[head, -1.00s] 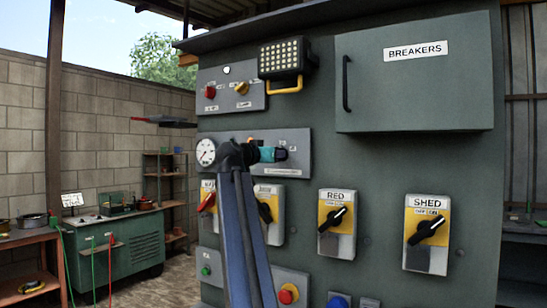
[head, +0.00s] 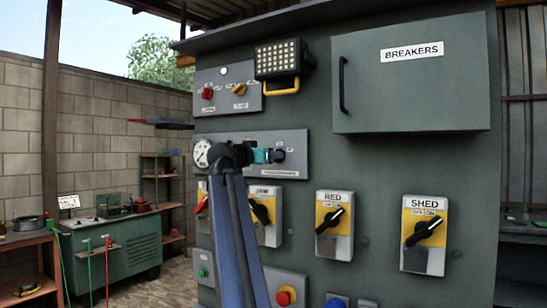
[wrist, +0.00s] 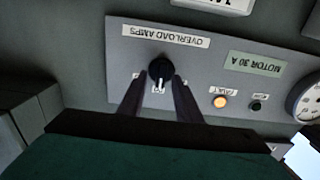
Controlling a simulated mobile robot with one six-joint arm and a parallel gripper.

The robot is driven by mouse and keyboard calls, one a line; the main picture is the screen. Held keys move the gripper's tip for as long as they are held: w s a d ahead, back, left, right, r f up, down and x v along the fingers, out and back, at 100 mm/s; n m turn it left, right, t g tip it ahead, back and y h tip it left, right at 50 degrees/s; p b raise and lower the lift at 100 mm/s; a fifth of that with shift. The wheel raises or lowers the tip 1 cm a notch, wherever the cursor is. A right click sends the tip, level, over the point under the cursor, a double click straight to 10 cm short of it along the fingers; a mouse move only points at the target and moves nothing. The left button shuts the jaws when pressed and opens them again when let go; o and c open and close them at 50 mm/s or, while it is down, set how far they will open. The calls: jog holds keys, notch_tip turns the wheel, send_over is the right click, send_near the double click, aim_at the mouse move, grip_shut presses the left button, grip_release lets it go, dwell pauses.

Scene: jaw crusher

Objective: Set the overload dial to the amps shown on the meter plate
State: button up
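The overload dial is a black knob (wrist: 160,68) under an "OVERLOAD AMPS" label, upside down in the wrist view. Its white mark points down in that picture toward a small numeral that I cannot read surely. The meter plate (wrist: 254,63) reads "MOTOR 30 A". My gripper (wrist: 160,82) is open, with its two dark fingers on either side of the knob, tips near it; I cannot tell if they touch. In the head view my gripper (head: 268,155) is at the dial panel (head: 295,140), partly hiding the dial.
A round meter (head: 202,153) and a lit orange fault lamp (wrist: 219,101) share the panel with a small dark button (wrist: 256,105). Rotary switches, including RED (head: 334,222) and SHED (head: 424,232), sit below. A lamp (head: 278,60) juts out above, beside the breaker box (head: 411,90).

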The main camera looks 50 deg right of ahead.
jog(key=v, duration=1.1)
jog(key=shift+a+b, duration=0.15)
jog(key=shift+b, duration=0.15)
